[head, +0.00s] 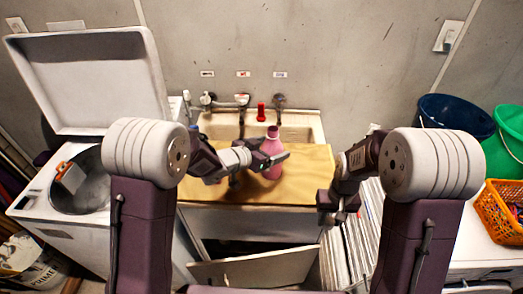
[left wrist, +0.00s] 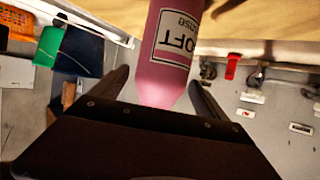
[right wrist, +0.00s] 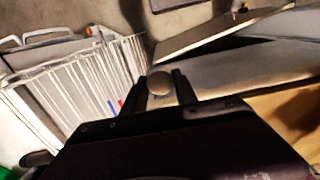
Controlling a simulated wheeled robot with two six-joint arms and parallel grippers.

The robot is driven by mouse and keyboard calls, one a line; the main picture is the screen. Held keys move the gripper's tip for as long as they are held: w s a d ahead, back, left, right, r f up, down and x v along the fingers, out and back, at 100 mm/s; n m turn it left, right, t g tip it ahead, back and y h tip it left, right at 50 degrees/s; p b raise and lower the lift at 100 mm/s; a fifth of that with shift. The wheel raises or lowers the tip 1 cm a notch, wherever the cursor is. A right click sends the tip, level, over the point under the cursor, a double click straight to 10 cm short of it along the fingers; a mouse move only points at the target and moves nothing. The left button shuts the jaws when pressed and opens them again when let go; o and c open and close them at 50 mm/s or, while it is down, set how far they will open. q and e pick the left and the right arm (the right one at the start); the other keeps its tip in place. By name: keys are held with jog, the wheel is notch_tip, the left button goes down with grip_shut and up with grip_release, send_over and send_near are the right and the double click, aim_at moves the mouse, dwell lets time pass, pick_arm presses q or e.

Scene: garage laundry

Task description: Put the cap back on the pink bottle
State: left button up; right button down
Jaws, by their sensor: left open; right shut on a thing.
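The pink bottle (head: 273,146) stands upright on the tan board over the sink, with no cap visible on its neck. My left gripper (head: 277,160) is open, its fingers on either side of the bottle. In the left wrist view, the labelled bottle (left wrist: 175,55) shows between the spread fingers (left wrist: 160,92), its neck end partly hidden by the gripper body. My right gripper (head: 338,216) is low in front of the board's right end, away from the bottle. In the right wrist view it is shut on a small round tan cap (right wrist: 160,84).
The tan board (head: 312,165) has free room right of the bottle. A red object (head: 261,112) stands behind, near the taps. An open washer (head: 45,215) is at left. A white rack (right wrist: 70,85) is near my right gripper. Buckets (head: 455,112) and an orange basket (head: 497,212) are at right.

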jog(key=shift+r+p, duration=0.25)
jog(key=shift+p, duration=0.05)
pick_arm(q)
jog(key=v, duration=1.1)
jog(key=s+a+f+n+g+y, duration=0.2)
jog(key=s+a+f+n+y, duration=0.15)
jog(key=a, duration=0.25)
jog(key=s+a+f+n+g+y, duration=0.1)
jog(key=s+a+f+n+y, duration=0.1)
jog(key=a+f+y, duration=0.35)
jog(key=s+f+n+g, duration=0.2)
jog(key=s+g, duration=0.4)
jog(key=s, duration=0.7)
jog(key=shift+f+n+h, duration=0.3)
jog(key=shift+f+n, duration=0.05)
jog(key=shift+f, duration=0.3)
